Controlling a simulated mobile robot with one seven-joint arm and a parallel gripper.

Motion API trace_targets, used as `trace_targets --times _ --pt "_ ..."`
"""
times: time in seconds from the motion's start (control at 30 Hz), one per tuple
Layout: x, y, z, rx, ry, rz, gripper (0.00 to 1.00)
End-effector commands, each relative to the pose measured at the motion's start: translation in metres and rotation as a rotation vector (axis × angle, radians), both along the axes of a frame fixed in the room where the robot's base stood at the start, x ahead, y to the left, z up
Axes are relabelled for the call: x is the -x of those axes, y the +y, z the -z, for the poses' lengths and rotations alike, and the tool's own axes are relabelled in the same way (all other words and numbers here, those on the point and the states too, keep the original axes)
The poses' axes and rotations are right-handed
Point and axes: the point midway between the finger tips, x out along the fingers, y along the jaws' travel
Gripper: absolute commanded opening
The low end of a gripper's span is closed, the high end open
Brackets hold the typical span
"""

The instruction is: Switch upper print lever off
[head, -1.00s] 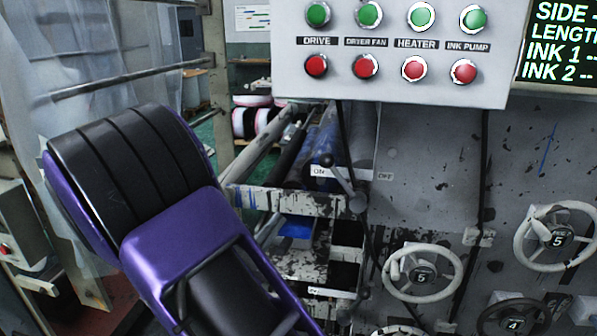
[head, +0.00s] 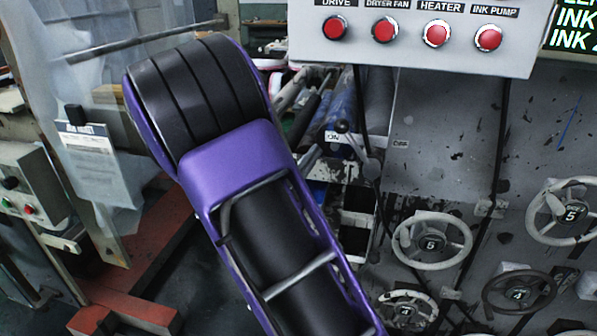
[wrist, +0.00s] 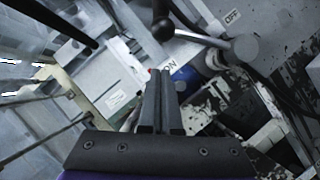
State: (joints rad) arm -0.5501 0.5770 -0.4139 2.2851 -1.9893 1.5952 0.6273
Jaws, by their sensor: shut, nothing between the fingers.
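The upper print lever (head: 354,146) is a grey rod with a ball knob, on a round hub right of the ON label (head: 333,137). Its knob leans up and left toward ON, away from the OFF label (head: 400,144). In the wrist view the lever (wrist: 200,38) runs across the top, with the ON label (wrist: 168,65) below its knob and the OFF label (wrist: 232,17) by its hub. My gripper (wrist: 160,72) is shut and empty, its fingertips below the knob in that view and apparently apart from it.
A control box (head: 420,42) with red buttons overhangs the lever. Several handwheels (head: 432,243) stick out from the panel at lower right. Rollers and a frame lie left of the lever. A hanging clear sheet (head: 75,90) and a small button box (head: 30,185) are at left.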

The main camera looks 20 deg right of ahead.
Motion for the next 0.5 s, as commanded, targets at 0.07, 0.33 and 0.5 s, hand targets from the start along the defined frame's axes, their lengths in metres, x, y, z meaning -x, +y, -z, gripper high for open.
trace_targets --times 0.07,0.33,0.5 --pt "0.000 -0.011 -0.011 0.000 -0.002 0.003 0.00" --pt "0.004 -0.029 -0.028 0.000 0.000 0.000 0.00" --pt "0.005 -0.030 -0.028 0.001 0.001 -0.001 0.00"
